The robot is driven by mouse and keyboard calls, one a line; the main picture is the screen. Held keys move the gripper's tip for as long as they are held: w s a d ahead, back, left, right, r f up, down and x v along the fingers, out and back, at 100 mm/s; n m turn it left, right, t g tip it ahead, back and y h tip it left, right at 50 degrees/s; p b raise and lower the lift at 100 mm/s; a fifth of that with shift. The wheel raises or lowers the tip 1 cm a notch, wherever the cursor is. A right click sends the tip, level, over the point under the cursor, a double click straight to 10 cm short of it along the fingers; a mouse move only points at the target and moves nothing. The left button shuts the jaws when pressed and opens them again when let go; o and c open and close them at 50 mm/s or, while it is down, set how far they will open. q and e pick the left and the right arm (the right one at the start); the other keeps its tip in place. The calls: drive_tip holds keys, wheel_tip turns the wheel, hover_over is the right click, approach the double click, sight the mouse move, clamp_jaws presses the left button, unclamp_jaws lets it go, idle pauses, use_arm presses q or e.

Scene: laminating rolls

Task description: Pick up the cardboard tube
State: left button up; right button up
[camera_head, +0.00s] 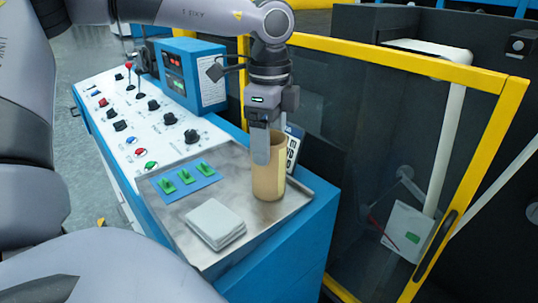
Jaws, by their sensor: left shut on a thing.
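The cardboard tube (268,182) is a tan, open-topped cylinder standing upright at the right end of the metal tray on the blue console. My left gripper (267,150) points down at it from above and is shut on its wall. One finger lies over the front of the tube near the rim. The other finger is mostly hidden. The tube's base looks to be at the tray surface; I cannot tell whether it is touching. My right gripper is not in view.
A stack of pale cloths (214,223) lies in front of the tube. A blue plate with green switches (185,178) lies left of it, beside a knob panel (140,120). A yellow-framed guard door (508,130) stands close on the right.

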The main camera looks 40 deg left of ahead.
use_arm(q)
drive_tip(key=shift+r, duration=0.1)
wheel_tip(320, 180, up, 20)
drive_tip(key=p, duration=0.1)
drive_tip(key=shift+p, duration=0.3)
idle(1.1)
